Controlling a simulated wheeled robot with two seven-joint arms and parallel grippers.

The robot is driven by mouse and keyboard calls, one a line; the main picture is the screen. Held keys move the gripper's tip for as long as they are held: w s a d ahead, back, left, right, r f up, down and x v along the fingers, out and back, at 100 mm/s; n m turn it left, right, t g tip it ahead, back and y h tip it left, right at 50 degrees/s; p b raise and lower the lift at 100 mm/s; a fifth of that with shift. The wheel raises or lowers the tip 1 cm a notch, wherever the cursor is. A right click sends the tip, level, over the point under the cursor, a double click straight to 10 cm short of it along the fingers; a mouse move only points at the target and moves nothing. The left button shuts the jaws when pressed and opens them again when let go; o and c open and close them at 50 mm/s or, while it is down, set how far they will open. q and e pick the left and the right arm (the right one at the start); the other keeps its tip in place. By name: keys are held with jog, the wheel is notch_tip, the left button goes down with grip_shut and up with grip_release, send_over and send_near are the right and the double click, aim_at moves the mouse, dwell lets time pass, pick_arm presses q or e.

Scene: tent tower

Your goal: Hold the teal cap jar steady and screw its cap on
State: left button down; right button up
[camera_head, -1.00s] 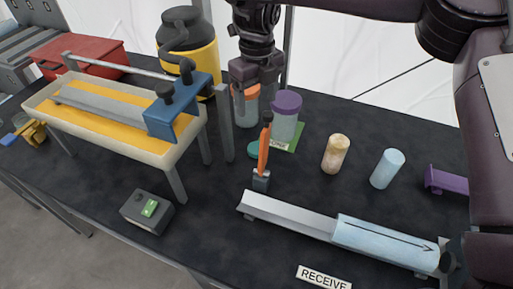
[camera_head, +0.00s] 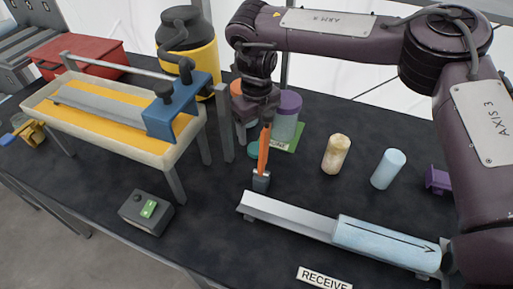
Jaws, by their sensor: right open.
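My right gripper (camera_head: 252,126) points down at the back middle of the table, open, beside the purple-capped jar (camera_head: 288,118) and in front of the orange-capped jar (camera_head: 237,87). A flat teal cap (camera_head: 254,153) shows low on the table just below the gripper, partly hidden by the orange-handled piece. A jar belonging to it cannot be made out clearly; the gripper and orange handle cover that spot. My left gripper is out of view.
An orange-handled upright piece (camera_head: 263,150) stands close in front of the gripper. A metal trough with a pale blue tube (camera_head: 385,242) lies in front. Two cylinders, cream (camera_head: 335,155) and pale blue (camera_head: 388,169), stand right. A trough stand (camera_head: 110,125) fills the left.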

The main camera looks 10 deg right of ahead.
aim_at(257, 148)
notch_tip(257, 148, down, 6)
jog(key=shift+f+p, duration=0.1)
jog(key=shift+p, duration=0.4)
jog(key=shift+c, duration=0.4)
jog(key=c, duration=1)
